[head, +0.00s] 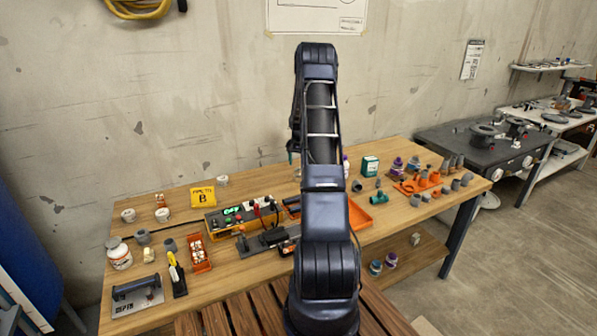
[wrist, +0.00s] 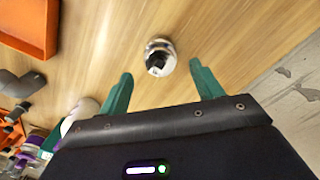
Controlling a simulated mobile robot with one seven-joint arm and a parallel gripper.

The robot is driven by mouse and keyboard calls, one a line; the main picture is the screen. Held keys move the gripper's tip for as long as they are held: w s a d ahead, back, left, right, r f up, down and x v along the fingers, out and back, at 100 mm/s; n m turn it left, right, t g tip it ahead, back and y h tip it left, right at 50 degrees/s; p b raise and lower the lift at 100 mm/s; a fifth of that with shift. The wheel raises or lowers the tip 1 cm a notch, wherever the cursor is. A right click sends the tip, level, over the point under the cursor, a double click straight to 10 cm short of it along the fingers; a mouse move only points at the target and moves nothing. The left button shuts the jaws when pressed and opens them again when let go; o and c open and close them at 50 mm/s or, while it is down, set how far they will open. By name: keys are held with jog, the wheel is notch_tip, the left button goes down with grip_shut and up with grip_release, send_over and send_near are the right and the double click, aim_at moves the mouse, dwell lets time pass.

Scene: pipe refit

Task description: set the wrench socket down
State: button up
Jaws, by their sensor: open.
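The wrench socket (wrist: 160,57) is a shiny chrome piece with a dark hollow in its end. In the wrist view it stands on the wooden table top (wrist: 215,35), just beyond the fingertips and between their lines. My gripper (wrist: 165,80) has two green fingers spread wide on either side, with nothing between them; the fingers look apart from the socket.
An orange tray (wrist: 30,22) lies at the upper left in the wrist view, with grey pipe fittings (wrist: 18,84) below it. The grey wall (wrist: 295,85) is close on the right.

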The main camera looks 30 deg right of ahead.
notch_tip(320, 180, up, 5)
jog(key=s+a+r+n+t, duration=0.1)
jog(key=s+a+r, duration=0.55)
jog(key=r, duration=0.25)
jog(key=s+a+r+n, duration=0.2)
jog(key=s+a+r, duration=0.45)
jog(key=r, duration=0.25)
jog(key=s+a+r+n+t, duration=0.1)
jog(key=s+a+r, duration=0.55)
jog(key=r, duration=0.25)
jog(key=s+a+n+t, duration=0.1)
jog(key=s+a, duration=0.2)
jog(key=s, duration=0.7)
jog(key=s+a+r+n, duration=0.1)
jog(key=s+a, duration=0.3)
jog(key=s, duration=0.5)
jog(key=s+a+n+t, duration=0.1)
jog(key=s+a+n, duration=0.2)
jog(key=s, duration=0.7)
jog(key=shift+s+a+r+t, duration=0.15)
jog(key=shift+s+a+t, duration=0.15)
